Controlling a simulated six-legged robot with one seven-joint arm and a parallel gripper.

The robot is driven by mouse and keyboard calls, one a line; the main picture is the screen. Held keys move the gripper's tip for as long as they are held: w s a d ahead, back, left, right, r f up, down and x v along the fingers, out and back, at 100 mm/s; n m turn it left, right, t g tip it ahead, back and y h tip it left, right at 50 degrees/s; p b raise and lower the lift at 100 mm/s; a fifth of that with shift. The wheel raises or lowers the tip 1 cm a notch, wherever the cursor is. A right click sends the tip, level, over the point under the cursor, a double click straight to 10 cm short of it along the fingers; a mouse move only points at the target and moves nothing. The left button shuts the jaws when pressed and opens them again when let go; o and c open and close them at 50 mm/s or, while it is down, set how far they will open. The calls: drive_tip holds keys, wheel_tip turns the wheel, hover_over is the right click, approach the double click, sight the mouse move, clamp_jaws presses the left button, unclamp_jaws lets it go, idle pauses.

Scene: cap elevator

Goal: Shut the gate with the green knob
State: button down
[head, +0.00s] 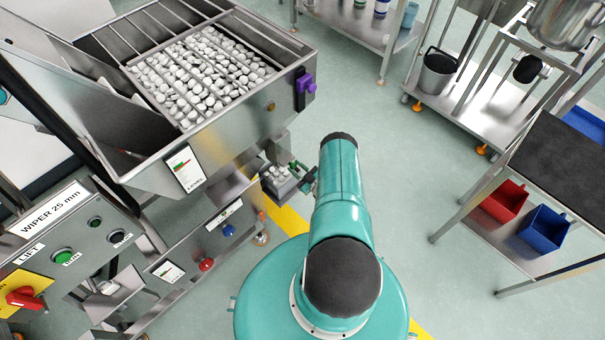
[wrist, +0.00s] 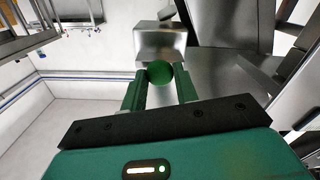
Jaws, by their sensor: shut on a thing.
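The green knob (wrist: 160,73) is a round ball in the wrist view, in front of a small grey metal block (wrist: 160,38). My gripper (wrist: 159,82) is shut on the knob, one green finger on each side. In the head view my gripper (head: 303,178) is beside a small grey box (head: 277,189) with white caps, below the large hopper. The knob cannot be made out clearly there. I cannot tell which metal part is the gate, or how far open it stands.
The steel hopper (head: 295,72) full of white caps rises at the upper left, with a purple part (head: 306,85) on its corner. A blue knob (head: 229,230) and a red knob (head: 206,264) sit on the lower chute. Open floor (head: 385,140) lies to the right.

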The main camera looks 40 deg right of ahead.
drive_tip(key=shift+w, duration=1.15)
drive_tip(key=c, duration=1.1)
unclamp_jaws()
drive_tip(key=shift+o, duration=0.2)
drive_tip(key=shift+s, duration=0.1)
drive_tip(key=s, duration=1.3)
drive_tip(key=shift+s+d, duration=0.2)
drive_tip(key=shift+s, duration=0.2)
drive_tip(key=shift+s, duration=0.1)
